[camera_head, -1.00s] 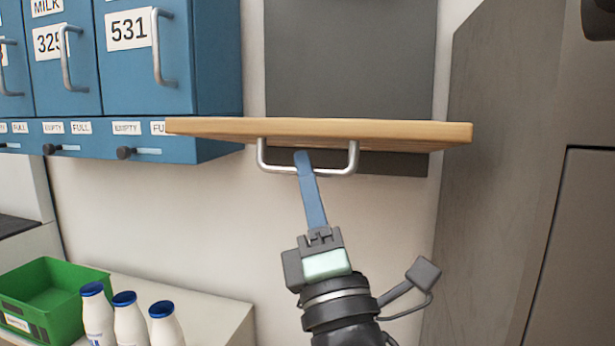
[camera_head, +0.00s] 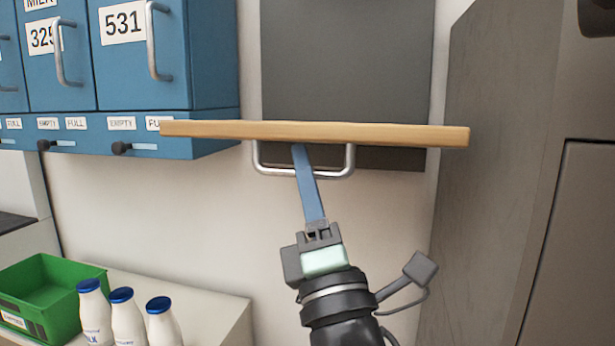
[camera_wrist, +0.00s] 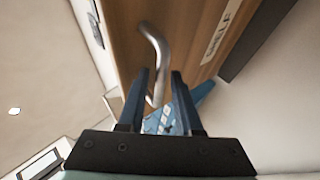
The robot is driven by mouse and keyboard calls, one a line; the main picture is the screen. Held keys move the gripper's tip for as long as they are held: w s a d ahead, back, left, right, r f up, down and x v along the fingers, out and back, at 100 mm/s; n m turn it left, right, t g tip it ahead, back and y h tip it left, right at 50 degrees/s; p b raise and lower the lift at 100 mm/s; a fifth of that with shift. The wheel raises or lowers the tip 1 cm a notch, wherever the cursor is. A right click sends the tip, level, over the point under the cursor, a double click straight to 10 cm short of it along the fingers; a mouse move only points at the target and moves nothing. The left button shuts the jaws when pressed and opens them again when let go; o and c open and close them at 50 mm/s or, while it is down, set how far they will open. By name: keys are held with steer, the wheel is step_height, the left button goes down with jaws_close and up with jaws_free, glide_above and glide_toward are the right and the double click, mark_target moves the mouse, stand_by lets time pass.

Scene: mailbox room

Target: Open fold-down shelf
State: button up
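The fold-down shelf (camera_head: 400,135) is a light wooden board, seen edge-on and standing out about level in front of a dark grey wall panel (camera_head: 345,60). Its silver U-shaped handle (camera_head: 345,165) hangs below the board. In the wrist view, the shelf's wooden face (camera_wrist: 190,35) has a "SHELF" label, and the handle (camera_wrist: 155,45) reaches down between my two blue fingers. My gripper (camera_head: 298,150) is at the handle from below. Its fingers (camera_wrist: 160,80) are apart on either side of the bar, nearer on the left; firm contact cannot be told.
Blue mailboxes (camera_head: 205,60) with handles hang at the upper left, close to the shelf's left end. A grey cabinet (camera_head: 510,110) stands close on the right. Below left, a counter (camera_head: 215,315) holds a green crate (camera_head: 80,285) and several milk bottles (camera_head: 127,320).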

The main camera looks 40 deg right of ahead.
steer(key=shift+s+a+r, duration=0.15)
steer(key=shift+a+r, duration=0.05)
steer(key=shift+a, duration=0.05)
steer(key=b+v, duration=0.6)
steer(key=v, duration=0.6)
steer(key=shift+s+f+b, duration=0.2)
steer(key=shift+f+b, duration=0.2)
steer(key=shift+f, duration=0.05)
steer(key=shift+d, duration=0.1)
